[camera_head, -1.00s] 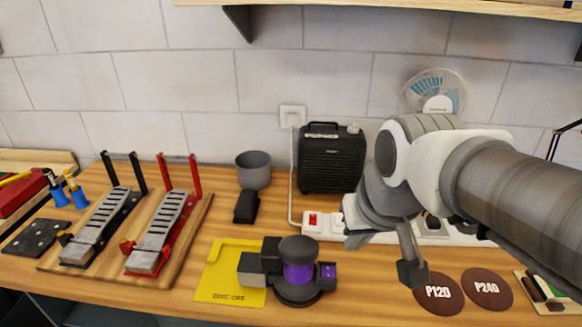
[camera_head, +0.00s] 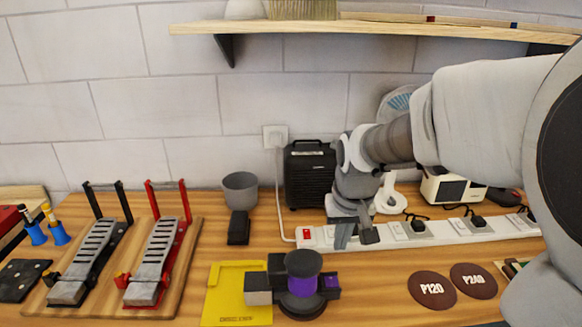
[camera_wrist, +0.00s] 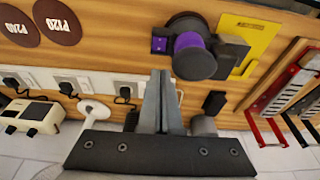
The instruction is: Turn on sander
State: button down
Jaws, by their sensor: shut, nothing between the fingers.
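The sander (camera_head: 303,283), black with a purple band and a grey block on its left, sits on the bench at the right edge of the yellow mat (camera_head: 222,307). It also shows in the wrist view (camera_wrist: 190,45), with a small purple patch on its side box (camera_wrist: 159,44). My gripper (camera_head: 356,242) is shut and empty, pointing down over the left part of the white power strip (camera_head: 455,230), right of its red switch (camera_head: 306,234). In the wrist view the closed fingers (camera_wrist: 160,78) lie near the sander in the picture; contact with anything cannot be told. Part of the strip is hidden behind my gripper.
Brown P120 (camera_head: 432,290) and P240 (camera_head: 473,281) discs lie right of the sander. A black boxy device (camera_head: 308,170), a grey cup (camera_head: 240,189) and a fan (camera_head: 392,190) stand behind. Two clamp-like fixtures (camera_head: 150,265) stand left. A shelf (camera_head: 290,27) overhangs.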

jog(key=shift+w+f, duration=0.15)
jog(key=shift+f, duration=0.15)
jog(key=shift+f, duration=0.1)
send_near(333, 287)
jog(key=x, duration=0.2)
jog(key=w+x, duration=0.1)
jog(key=x, duration=0.2)
jog(key=shift+f+b, duration=0.2)
jog(key=shift+b, duration=0.1)
jog(key=shift+f, duration=0.6)
jog(key=shift+f, duration=0.1)
jog(key=shift+s+f+b, duration=0.15)
jog(key=shift+f+b, duration=0.25)
jog(key=shift+b, duration=0.3)
jog(key=shift+r, duration=0.1)
